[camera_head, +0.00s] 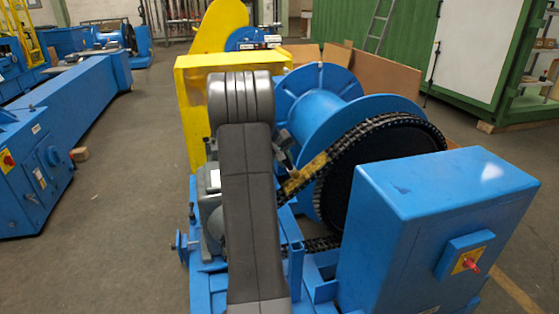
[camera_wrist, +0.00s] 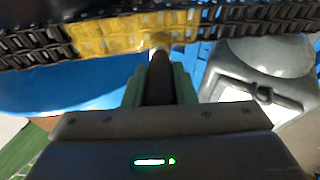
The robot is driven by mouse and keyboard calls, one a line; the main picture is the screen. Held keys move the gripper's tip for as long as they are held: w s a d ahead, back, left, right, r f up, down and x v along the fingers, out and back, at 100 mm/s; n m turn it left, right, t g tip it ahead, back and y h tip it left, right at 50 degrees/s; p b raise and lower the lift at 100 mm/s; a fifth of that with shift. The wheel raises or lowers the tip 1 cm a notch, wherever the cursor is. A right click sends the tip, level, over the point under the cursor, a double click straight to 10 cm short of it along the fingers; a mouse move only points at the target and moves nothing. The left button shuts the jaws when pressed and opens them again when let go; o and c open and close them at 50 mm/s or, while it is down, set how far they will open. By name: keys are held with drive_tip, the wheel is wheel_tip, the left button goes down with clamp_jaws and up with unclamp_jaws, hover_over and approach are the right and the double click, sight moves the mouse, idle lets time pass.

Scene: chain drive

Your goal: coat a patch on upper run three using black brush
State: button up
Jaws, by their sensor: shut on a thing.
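The drive chain (camera_head: 375,128) wraps the large dark wheel, and its upper run slopes down to the left. A yellow patch (camera_head: 306,174) covers part of that upper run; it also shows in the wrist view (camera_wrist: 105,36). My gripper (camera_wrist: 160,88) is shut on the dark handle of the black brush (camera_wrist: 160,72). The brush's yellowish tip is at the lower edge of the yellow patch, near its right end, and appears to touch the chain. In the head view my arm hides much of the gripper and brush. No run number is visible.
A blue box with a red switch (camera_head: 430,230) stands right of the chain. A blue spool (camera_head: 315,118) is behind it. A grey motor housing (camera_wrist: 262,75) is close to my gripper's right in the wrist view. Open floor (camera_head: 120,220) lies to the left.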

drive_tip(key=shift+w+d+r+p, duration=0.75)
drive_tip(key=shift+d+r+p, duration=2.7)
drive_tip(key=shift+d, duration=0.65)
drive_tip(key=s+a+f+b, duration=0.2)
drive_tip(key=a+f+b, duration=0.9)
drive_tip(key=a, duration=0.2)
drive_tip(key=shift+s+a+f, duration=0.15)
drive_tip(key=shift+s+a, duration=0.05)
drive_tip(key=shift+s, duration=0.1)
drive_tip(key=a+r+p, duration=0.2)
drive_tip(key=a+r, duration=0.1)
drive_tip(key=r, duration=0.1)
drive_tip(key=shift+s+a+r+p, duration=0.3)
drive_tip(key=shift+s+a+r, duration=0.05)
drive_tip(key=shift+s+a+r+p, duration=0.15)
drive_tip(key=shift+a+r+p, duration=0.7)
drive_tip(key=shift+r, duration=0.35)
drive_tip(key=shift+f, duration=0.1)
